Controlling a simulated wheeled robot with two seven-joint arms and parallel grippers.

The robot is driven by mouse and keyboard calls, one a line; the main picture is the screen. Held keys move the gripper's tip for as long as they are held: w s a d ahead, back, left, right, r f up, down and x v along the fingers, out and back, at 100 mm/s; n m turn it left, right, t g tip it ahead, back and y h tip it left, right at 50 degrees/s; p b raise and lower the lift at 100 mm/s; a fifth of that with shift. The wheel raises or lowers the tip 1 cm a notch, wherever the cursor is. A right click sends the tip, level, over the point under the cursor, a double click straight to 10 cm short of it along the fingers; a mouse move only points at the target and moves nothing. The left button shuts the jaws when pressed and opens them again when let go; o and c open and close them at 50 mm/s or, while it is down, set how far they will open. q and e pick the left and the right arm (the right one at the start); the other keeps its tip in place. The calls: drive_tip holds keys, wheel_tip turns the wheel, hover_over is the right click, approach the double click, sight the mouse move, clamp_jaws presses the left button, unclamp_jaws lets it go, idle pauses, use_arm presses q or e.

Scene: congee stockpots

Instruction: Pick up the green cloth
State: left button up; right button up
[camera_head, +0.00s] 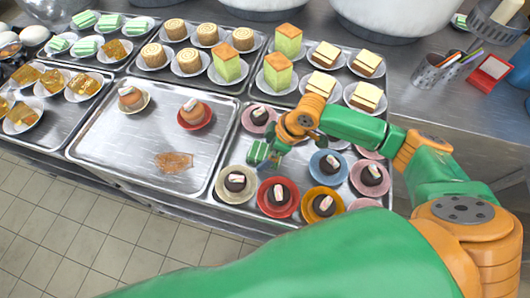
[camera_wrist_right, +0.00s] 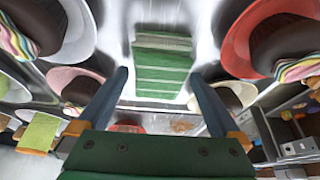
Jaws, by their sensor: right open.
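The green cloth (camera_head: 257,152) is a small folded pad with pale stripes. It lies on the metal tray with the dark cakes, among the small plates. In the right wrist view the cloth (camera_wrist_right: 163,72) is near the middle, beyond and between my fingers. My right gripper (camera_head: 277,152) is at the cloth in the head view, just over it. In the right wrist view its two fingers (camera_wrist_right: 159,78) are spread apart with nothing held between them. Whether the fingers touch the cloth I cannot tell. My left gripper is not in view.
Plates with dark cakes (camera_head: 277,196) stand close around the cloth. The tray to the left (camera_head: 115,155) holds two plated cakes and a brown spill (camera_head: 174,162), with bare metal around them. Trays of pastries and large pots (camera_head: 395,15) stand behind.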

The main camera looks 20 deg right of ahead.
sight(258, 152)
drive_tip(key=c, duration=1.2)
drive_tip(key=shift+c, duration=0.2)
drive_tip(key=shift+r, duration=0.3)
drive_tip(key=r, duration=0.3)
drive_tip(key=shift+s+a+r+b, duration=0.1)
drive_tip(key=shift+a+r+b, duration=0.15)
drive_tip(key=shift+r+b, duration=0.15)
drive_tip(key=s+a+r, duration=0.8)
drive_tip(key=a+r, duration=0.1)
drive_tip(key=a, duration=0.1)
drive_tip(key=shift+a, duration=0.35)
